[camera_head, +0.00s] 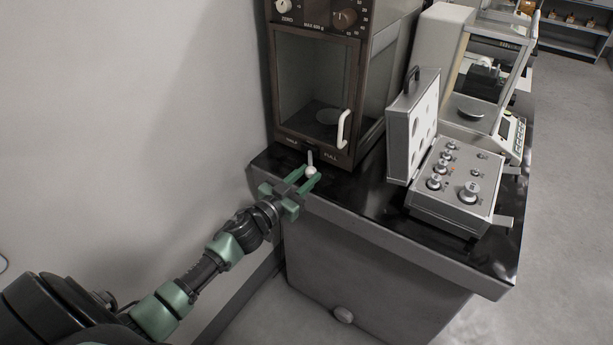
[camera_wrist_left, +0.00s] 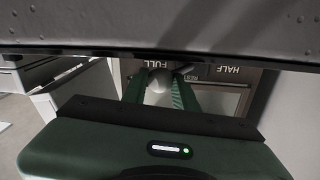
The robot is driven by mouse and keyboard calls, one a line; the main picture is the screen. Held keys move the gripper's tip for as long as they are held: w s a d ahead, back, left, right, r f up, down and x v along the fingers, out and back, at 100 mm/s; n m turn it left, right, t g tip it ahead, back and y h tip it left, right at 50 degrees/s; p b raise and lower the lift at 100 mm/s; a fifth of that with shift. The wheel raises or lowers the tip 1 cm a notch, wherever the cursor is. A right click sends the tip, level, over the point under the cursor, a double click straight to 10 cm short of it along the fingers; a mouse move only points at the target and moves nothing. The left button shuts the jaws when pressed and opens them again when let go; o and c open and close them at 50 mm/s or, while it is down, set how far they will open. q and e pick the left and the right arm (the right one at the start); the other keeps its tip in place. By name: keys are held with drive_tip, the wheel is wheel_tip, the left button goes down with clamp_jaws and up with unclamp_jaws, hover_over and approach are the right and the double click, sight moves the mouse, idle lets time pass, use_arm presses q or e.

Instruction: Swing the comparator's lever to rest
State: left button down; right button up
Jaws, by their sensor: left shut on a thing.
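The comparator (camera_head: 268,90) is a tall dark-brown cabinet with a glass door, standing at the left of the black-topped table. Its lever (camera_head: 309,157) sticks out from the low front, between the HALF and FULL labels, and ends in a pale round knob (camera_head: 311,172). My left gripper (camera_head: 304,180), with green fingers, is shut on the lever's knob. In the left wrist view, the knob (camera_wrist_left: 158,85) sits between the fingers, below the FULL label; HALF is to the right. The exact lever setting is hard to tell. My right gripper is not in view.
An open grey weight case (camera_head: 452,208) with several metal weights stands to the right. Behind it is a balance (camera_head: 505,95) with a glass shield. The table's front edge (camera_head: 400,250) lies near my gripper.

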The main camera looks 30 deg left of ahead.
use_arm(q)
drive_tip(key=shift+s+a+m+h, duration=0.2)
drive_tip(key=shift+a+m+h, duration=0.6)
drive_tip(key=shift+h, duration=0.4)
drive_tip(key=a+m+g+h, duration=0.1)
drive_tip(key=h, duration=0.1)
drive_tip(key=a+m+g+h, duration=0.1)
drive_tip(key=h, duration=0.1)
drive_tip(key=shift+s+a+m+b, duration=0.15)
drive_tip(key=shift+a+m+b, duration=0.15)
drive_tip(key=shift+m+b, duration=0.1)
drive_tip(key=shift+a+r, duration=0.2)
drive_tip(key=shift+a, duration=1.1)
drive_tip(key=c, duration=1.4)
unclamp_jaws()
drive_tip(key=o, duration=0.3)
drive_tip(key=shift+d+f, duration=0.1)
